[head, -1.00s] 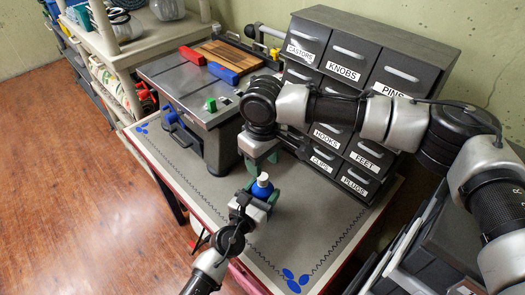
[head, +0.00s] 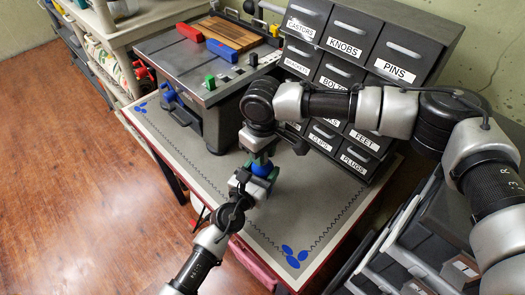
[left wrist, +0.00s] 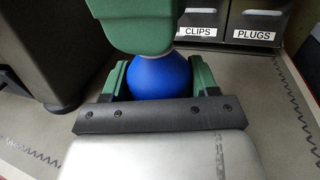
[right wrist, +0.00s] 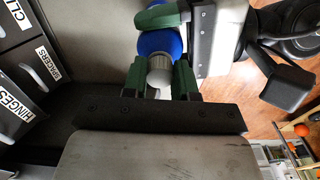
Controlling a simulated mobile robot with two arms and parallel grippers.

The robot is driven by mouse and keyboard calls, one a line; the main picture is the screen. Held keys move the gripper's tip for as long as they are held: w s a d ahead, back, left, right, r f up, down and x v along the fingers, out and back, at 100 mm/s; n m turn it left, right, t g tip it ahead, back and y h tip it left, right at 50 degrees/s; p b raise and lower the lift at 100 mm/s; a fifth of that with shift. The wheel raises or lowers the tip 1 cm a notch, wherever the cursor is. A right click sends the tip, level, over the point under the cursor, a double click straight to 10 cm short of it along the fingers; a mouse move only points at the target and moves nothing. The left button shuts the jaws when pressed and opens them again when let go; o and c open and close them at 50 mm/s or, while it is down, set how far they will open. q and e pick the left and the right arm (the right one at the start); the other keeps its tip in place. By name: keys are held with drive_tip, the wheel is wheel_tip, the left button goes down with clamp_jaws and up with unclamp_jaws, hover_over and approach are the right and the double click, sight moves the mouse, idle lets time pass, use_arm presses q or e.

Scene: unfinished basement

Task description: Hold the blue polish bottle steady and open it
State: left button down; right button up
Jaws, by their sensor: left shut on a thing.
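The blue polish bottle (head: 263,170) stands upright over the grey table mat. My left gripper (left wrist: 159,80) is shut on its round blue body, one green finger on each side; the bottle also shows in the right wrist view (right wrist: 152,42). In the head view the right gripper hides the cap. In the left wrist view a right finger covers the bottle's top.
A dark drawer cabinet (head: 355,75) with labels stands behind and right of the bottle. A grey machine (head: 190,70) with red and blue blocks stands at the back left. The mat (head: 215,178) is clear around the bottle.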

clamp_jaws()
drive_tip(key=shift+n, duration=0.9)
drive_tip(key=o, duration=0.9)
unclamp_jaws()
